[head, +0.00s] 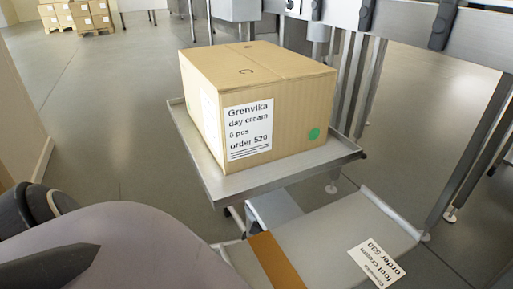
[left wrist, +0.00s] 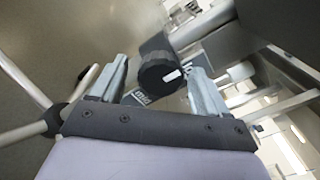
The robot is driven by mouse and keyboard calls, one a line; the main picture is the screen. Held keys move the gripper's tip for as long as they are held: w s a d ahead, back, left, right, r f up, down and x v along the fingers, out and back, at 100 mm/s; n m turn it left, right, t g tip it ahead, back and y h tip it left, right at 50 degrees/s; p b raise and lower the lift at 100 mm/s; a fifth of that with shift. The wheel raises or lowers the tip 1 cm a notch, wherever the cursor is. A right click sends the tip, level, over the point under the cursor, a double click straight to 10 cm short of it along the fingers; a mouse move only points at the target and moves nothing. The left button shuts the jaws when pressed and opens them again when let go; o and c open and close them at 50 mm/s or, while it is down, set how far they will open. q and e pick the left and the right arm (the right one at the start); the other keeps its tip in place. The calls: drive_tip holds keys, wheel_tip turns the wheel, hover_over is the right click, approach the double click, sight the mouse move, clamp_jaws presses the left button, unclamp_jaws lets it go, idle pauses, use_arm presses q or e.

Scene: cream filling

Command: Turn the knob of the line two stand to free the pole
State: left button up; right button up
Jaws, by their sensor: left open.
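A black round knob (left wrist: 158,66) with a small white mark shows in the left wrist view, on a dark grey stand part. My left gripper (left wrist: 160,78) is open, with one finger on each side of the knob. The knob lies at or just beyond the fingertips; I cannot tell whether they touch it. A small dark label (left wrist: 138,97) with light lettering sits beside the knob, partly hidden and too small to read. I cannot tell for certain which bar is the pole. The knob cannot be made out in the head view. My right gripper is out of view.
A cardboard box (head: 290,105) labelled Grenvika day cream, order 520, sits on a metal tray (head: 221,187). Metal legs and a machine frame stand at right. Open floor (head: 105,120) lies at left.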

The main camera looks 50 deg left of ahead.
use_arm(q)
drive_tip(key=shift+a, duration=0.25)
drive_tip(key=c, duration=1)
